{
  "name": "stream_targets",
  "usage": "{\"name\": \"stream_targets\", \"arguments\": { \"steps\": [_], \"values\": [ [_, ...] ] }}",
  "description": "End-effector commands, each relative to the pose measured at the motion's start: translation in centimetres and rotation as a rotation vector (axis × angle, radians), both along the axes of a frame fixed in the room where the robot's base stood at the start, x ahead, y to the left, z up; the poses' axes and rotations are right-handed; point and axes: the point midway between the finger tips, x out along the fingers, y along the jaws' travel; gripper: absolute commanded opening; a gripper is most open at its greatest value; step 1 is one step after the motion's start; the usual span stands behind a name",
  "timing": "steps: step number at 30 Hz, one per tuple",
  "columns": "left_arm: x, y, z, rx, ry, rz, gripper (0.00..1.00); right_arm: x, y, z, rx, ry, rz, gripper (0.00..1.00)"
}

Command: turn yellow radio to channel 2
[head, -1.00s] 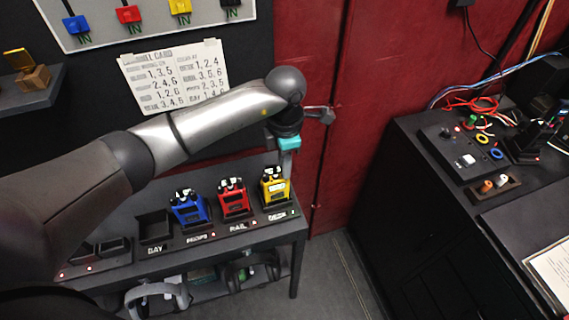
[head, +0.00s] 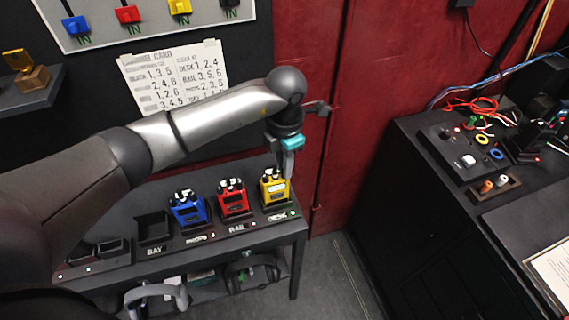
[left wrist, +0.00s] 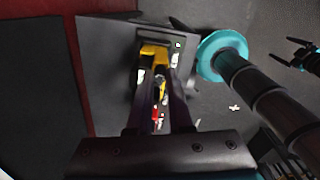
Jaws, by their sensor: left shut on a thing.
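The yellow radio (head: 274,190) stands upright in the right-end slot of the dark rack. My left gripper (head: 286,172) is at its top, pointing down, and is shut on a dark knob there. In the left wrist view the yellow radio (left wrist: 156,52) shows between and beyond the dark fingers (left wrist: 162,78). The fingers hide most of the knob, and its channel mark cannot be read. At the right edge of the left wrist view is a small dark gripper (left wrist: 301,56), seemingly my right one; its jaws are too small to judge.
A red radio (head: 233,198) and a blue radio (head: 188,209) stand close by to the left in the same rack (head: 222,236). A printed card (head: 172,78) hangs on the wall behind. A dark console (head: 420,180) stands to the right across open floor.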

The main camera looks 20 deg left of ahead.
Motion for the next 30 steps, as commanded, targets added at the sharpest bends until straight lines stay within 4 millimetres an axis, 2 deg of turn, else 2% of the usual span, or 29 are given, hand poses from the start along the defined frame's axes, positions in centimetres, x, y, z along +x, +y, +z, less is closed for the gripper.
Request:
{"name": "stream_targets", "arguments": {
  "steps": [1, 9, 19, 23, 30],
  "values": [
    [0.0, 0.0, 0.0, 0.001, -0.001, 0.000, 0.21, 0.0, 0.0, 0.0, 0.000, 0.000, 0.000, 0.95],
    [0.0, 0.0, 0.0, 0.000, 0.000, -0.001, 0.50, 0.0, 0.0, 0.0, 0.000, 0.000, 0.000, 0.95],
    [0.1, 0.0, 0.5, -0.001, -0.002, -0.001, 0.50, 0.0, 0.0, 0.0, 0.000, 0.000, 0.000, 0.95],
    [0.1, 0.0, 2.2, -0.001, -0.006, -0.002, 0.50, 0.0, 0.0, -0.2, 0.000, 0.000, -0.001, 0.95],
    [0.1, -0.1, 7.9, 0.000, -0.008, -0.002, 0.50, 0.0, 0.0, -0.8, 0.000, 0.000, -0.001, 0.95]
  ]
}}
